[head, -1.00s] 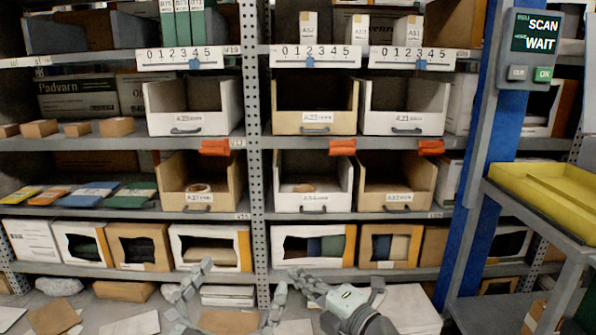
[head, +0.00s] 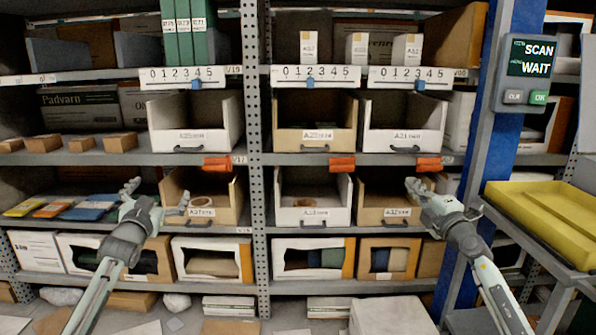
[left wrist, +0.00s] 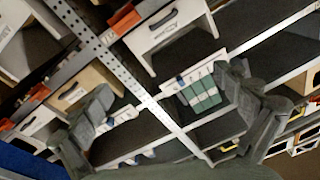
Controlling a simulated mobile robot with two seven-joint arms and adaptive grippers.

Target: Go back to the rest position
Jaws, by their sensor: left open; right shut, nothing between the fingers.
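My left gripper (head: 157,195) is open and empty in the head view, in front of the tan bin on the lower bin shelf. Its two fingers are spread apart; they also frame the left wrist view (left wrist: 165,105), with nothing between them. My right gripper (head: 418,190) is at the right in the head view, in front of the right tan bin (head: 385,212). It is shut and holds nothing. Both arms come up from the bottom of the picture, well apart.
Racks with bins fill the view, including a white bin (head: 312,213) with a round tan item in it. A blue post (head: 470,230) and a yellow tray (head: 540,215) stand at the right, close to my right arm. Cartons and packets lie low down on the floor.

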